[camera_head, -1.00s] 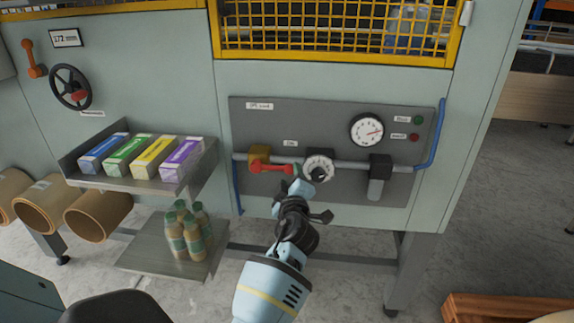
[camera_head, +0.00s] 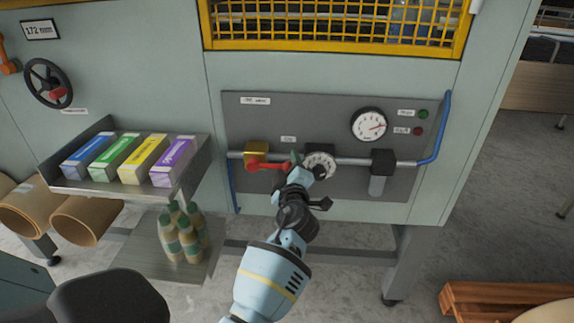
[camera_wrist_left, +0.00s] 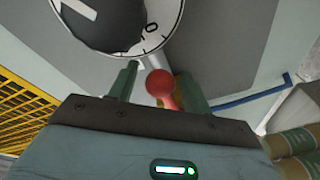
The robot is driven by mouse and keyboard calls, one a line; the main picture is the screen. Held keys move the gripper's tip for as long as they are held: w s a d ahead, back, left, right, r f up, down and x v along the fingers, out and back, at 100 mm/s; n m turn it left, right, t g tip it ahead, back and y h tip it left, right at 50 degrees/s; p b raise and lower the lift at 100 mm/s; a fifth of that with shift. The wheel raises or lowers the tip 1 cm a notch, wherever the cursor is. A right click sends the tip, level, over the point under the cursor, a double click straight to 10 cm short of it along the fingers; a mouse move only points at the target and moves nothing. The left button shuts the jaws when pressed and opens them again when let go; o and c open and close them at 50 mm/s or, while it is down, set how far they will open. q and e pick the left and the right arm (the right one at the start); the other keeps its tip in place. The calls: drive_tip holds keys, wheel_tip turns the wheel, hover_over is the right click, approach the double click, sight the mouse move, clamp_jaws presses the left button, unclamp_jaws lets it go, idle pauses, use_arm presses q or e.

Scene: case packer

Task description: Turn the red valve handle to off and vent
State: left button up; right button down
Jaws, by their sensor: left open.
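The red valve handle (camera_head: 266,165) lies level, pointing right from a yellow valve body (camera_head: 257,150) on a grey pipe. In the left wrist view its round red end (camera_wrist_left: 160,84) shows between the two fingers of my left gripper (camera_wrist_left: 158,90). In the head view my left gripper (camera_head: 296,166) is at the handle's right end, partly covering it. Its fingers are open; I cannot tell whether they touch the handle. A round white dial (camera_head: 322,160) sits just right of the gripper. My right gripper is not in view.
The grey panel (camera_head: 240,112) also bears a dark fitting (camera_head: 382,165), a green lamp (camera_head: 423,114) and a red lamp (camera_head: 419,130). A shelf of coloured boxes (camera_head: 143,157) and several bottles (camera_head: 187,237) stand to the left. A wooden pallet (camera_head: 500,300) is on the floor at right.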

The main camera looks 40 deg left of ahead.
use_arm(q)
clamp_jaws()
idle(0.3)
drive_tip(key=shift+r, duration=0.1)
